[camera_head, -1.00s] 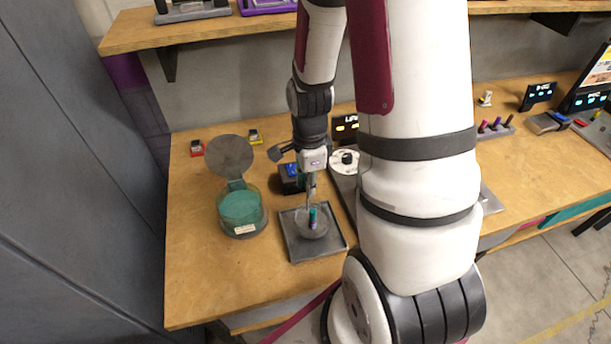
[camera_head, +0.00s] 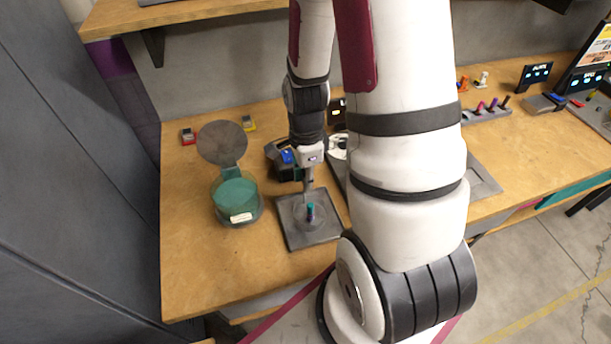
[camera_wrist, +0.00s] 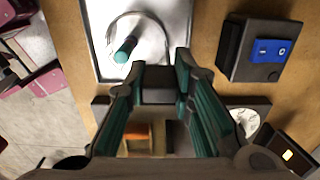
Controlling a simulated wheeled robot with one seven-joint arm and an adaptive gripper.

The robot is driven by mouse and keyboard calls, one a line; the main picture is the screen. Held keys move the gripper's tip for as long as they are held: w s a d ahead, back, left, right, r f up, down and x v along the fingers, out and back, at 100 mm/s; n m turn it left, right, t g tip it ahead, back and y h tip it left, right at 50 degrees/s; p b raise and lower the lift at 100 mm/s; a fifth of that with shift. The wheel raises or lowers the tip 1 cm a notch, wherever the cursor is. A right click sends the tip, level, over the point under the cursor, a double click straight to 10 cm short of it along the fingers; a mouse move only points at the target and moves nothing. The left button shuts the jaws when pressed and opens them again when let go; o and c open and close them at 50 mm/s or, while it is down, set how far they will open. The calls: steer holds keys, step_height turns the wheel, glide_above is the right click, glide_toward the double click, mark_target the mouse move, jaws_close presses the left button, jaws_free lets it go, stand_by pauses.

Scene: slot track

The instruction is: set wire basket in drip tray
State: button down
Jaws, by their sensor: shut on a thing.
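The drip tray (camera_head: 327,233) is a flat grey square tray with a raised rim on the bench. The wire basket (camera_wrist: 109,34) is round and faint, with a thin rim. A teal and purple cylinder (camera_head: 310,212) stands inside it, and the cylinder's teal end also shows in the wrist view (camera_wrist: 125,50). The basket appears within the tray's outline; whether its base touches the tray floor I cannot tell. My gripper (camera_head: 307,196) points down at the basket's far side, its teal fingers (camera_wrist: 158,78) shut on the basket. The exact grip spot is partly hidden.
A teal round container (camera_head: 236,199) with a raised disc-shaped lid stands left of the tray. A dark box with a blue switch (camera_wrist: 258,50) stands just behind the tray. My arm hides much of the bench right of it. The bench's front left is clear.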

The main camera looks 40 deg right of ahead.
steer(key=shift+f, duration=0.15)
steer(key=c, duration=1.3)
jaws_free()
step_height(320, 180, up, 12)
steer(key=s+a+r+n+t, duration=0.2)
steer(key=a+r+n, duration=0.4)
steer(key=r+n, duration=0.3)
steer(key=s+a+r+n+t, duration=0.3)
steer(key=s+a+r+n, duration=0.2)
steer(key=r+n, duration=0.5)
steer(key=a+n, duration=0.1)
steer(key=n, duration=0.2)
steer(key=shift+s+a+r+t, duration=0.2)
steer(key=shift+s+t, duration=0.1)
